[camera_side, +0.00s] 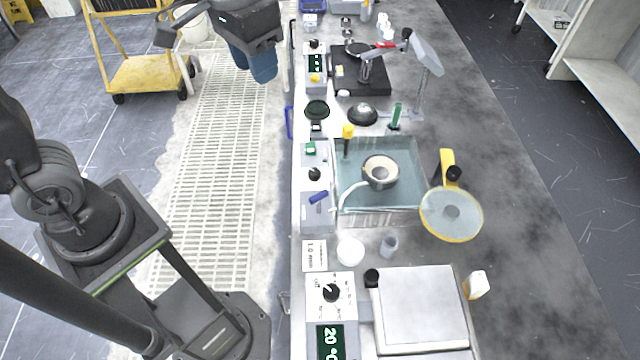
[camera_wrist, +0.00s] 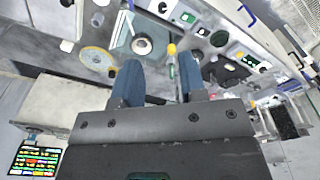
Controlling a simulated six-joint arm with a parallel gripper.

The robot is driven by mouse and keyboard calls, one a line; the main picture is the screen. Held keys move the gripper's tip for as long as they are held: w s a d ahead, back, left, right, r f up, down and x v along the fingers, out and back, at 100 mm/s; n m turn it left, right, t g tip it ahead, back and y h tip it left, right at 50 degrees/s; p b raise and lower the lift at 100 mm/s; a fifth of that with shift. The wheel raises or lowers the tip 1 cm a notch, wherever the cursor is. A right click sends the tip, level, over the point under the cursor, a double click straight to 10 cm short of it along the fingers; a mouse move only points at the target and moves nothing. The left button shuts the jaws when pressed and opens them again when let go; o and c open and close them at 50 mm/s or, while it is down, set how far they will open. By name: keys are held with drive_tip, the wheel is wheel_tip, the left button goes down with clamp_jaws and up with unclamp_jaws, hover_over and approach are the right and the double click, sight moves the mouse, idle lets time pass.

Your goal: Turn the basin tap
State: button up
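The basin (camera_side: 425,160) is a clear teal-tinted tank set in the bench, with a round beige and grey bowl (camera_side: 381,172) in it. A curved white tap spout (camera_side: 350,189) reaches over its left edge toward the bowl. A blue lever (camera_side: 318,197) lies on the grey panel beside the spout's base; I cannot tell for sure that it is the tap's handle. My gripper (camera_side: 252,68) is up at the top, left of the bench and well away from the tap. In the wrist view its two blue fingers (camera_wrist: 162,82) are apart with nothing between them. The bowl shows beyond them (camera_wrist: 142,44).
A yellow-rimmed round disc (camera_side: 451,214) stands right of the basin. A yellow-topped post (camera_side: 348,132) rises at its back left corner. A black stand with a lamp arm (camera_side: 428,55) is farther back. A flat plate (camera_side: 420,305) and a temperature display (camera_side: 330,342) are in front.

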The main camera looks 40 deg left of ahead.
drive_tip(key=w+d+f+g, duration=0.3)
drive_tip(key=w+d+f, duration=0.2)
drive_tip(key=w+f, duration=0.1)
drive_tip(key=m+g+y, duration=0.2)
approach(319, 194)
drive_tip(key=shift+h, duration=0.3)
drive_tip(key=x, duration=0.8)
drive_tip(key=shift+s+a+f, duration=0.1)
drive_tip(key=shift+a+f, duration=0.15)
drive_tip(key=shift+f, duration=0.1)
drive_tip(key=shift+c, duration=0.4)
clamp_jaws()
